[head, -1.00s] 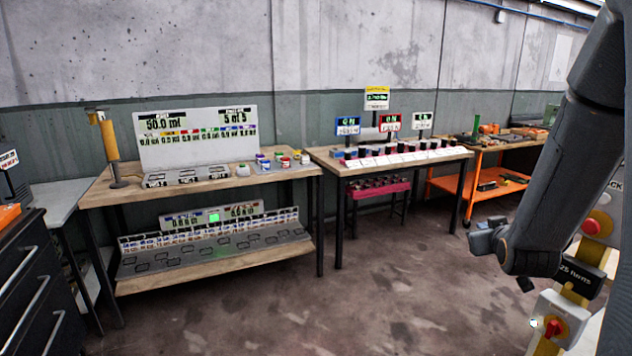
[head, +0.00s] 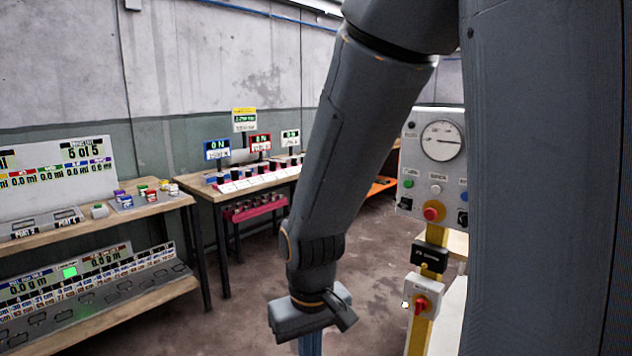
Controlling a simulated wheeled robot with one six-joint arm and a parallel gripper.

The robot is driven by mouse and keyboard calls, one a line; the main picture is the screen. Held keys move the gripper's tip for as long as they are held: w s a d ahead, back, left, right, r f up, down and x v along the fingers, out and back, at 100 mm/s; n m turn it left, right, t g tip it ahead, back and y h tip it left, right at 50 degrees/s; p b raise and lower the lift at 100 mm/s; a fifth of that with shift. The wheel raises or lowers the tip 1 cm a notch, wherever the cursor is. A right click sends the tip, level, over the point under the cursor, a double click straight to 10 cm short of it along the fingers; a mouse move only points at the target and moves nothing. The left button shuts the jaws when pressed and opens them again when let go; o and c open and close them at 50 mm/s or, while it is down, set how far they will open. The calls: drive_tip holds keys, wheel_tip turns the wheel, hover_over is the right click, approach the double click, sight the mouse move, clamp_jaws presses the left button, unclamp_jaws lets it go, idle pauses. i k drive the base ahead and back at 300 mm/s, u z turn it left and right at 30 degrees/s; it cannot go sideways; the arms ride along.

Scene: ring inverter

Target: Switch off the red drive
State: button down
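The red-framed display (head: 260,142) reads ON. It stands on the middle bench between a blue-framed display (head: 217,149) and a white-framed display (head: 290,138), which also read ON. A row of dark knobs on white sloped panels (head: 250,181) sits below the displays; which one belongs to the red display is too small to tell. My gripper (head: 318,340) hangs at the lower middle of the head view, in front of the benches and well apart from them. Its fingers are cut off or hidden, so its opening does not show.
A grey control box (head: 410,160) with a gauge and a red button (head: 433,211) stands on a yellow post at right, with a red rotary switch (head: 421,305) lower down. A wooden bench (head: 150,209) with displays and small jars is at left. Floor between is clear.

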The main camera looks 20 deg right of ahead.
sight(421, 303)
drive_tip(key=z, duration=1.45)
